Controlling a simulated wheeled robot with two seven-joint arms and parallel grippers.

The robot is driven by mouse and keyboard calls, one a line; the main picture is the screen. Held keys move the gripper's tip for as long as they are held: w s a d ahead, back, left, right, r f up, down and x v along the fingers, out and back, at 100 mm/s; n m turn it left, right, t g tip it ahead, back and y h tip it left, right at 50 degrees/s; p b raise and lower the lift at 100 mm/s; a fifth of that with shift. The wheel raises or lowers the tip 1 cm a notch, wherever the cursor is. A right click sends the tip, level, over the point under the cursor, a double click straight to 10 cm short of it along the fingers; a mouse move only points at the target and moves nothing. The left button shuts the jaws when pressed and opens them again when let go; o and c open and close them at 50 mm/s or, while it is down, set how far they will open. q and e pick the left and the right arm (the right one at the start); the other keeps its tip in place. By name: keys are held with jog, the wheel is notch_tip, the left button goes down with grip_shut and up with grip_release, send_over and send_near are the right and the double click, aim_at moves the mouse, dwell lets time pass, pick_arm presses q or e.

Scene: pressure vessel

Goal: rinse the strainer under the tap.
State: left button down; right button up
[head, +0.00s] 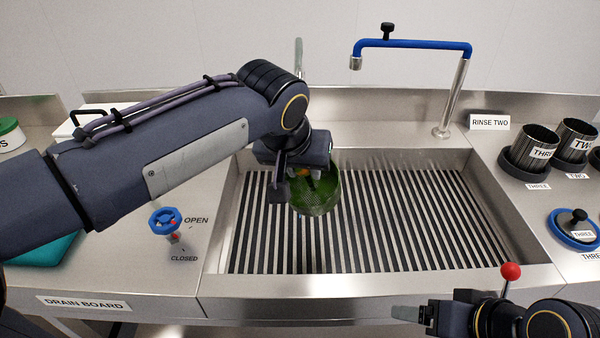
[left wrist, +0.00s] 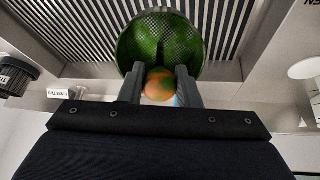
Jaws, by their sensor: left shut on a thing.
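The strainer is a mesh basket with green matter on it (head: 318,195), hanging over the left part of the slatted sink (head: 400,225). It also shows in the left wrist view (left wrist: 160,38). My left gripper (head: 298,172) is shut on the strainer by its orange knob, which sits between the fingers in the left wrist view (left wrist: 159,86). The tap has a blue spout (head: 415,44) on a steel post, with its outlet to the right of and behind the strainer. No water shows from the outlet. My right gripper (head: 412,314) is at the lower right, apart from the strainer; its jaws are unclear.
Dark canisters (head: 530,147) and a blue-rimmed lid (head: 575,230) stand on the right counter. A red-knobbed lever (head: 510,272) rises near the front edge. The sink's right half is clear.

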pick_arm(q)
jog(key=shift+w+d+f+p, duration=0.15)
jog(key=shift+w+p, duration=0.1)
jog(key=shift+w, duration=0.55)
jog(key=shift+w+d+f+p, duration=0.1)
jog(key=shift+w+f+p, duration=0.15)
jog(key=shift+w, duration=0.55)
jog(key=shift+w+d+f+p, duration=0.15)
jog(key=shift+w+p, duration=0.15)
jog(key=shift+w, duration=0.5)
jog(key=shift+d+r, duration=0.1)
jog(key=shift+d, duration=0.05)
jog(key=shift+s+d, duration=0.1)
jog(key=shift+d, duration=0.35)
jog(key=shift+a, duration=0.1)
jog(key=shift+a, duration=0.5)
jog(key=shift+d, duration=0.1)
jog(key=shift+d+p, duration=0.35)
jog(key=shift+d, duration=0.15)
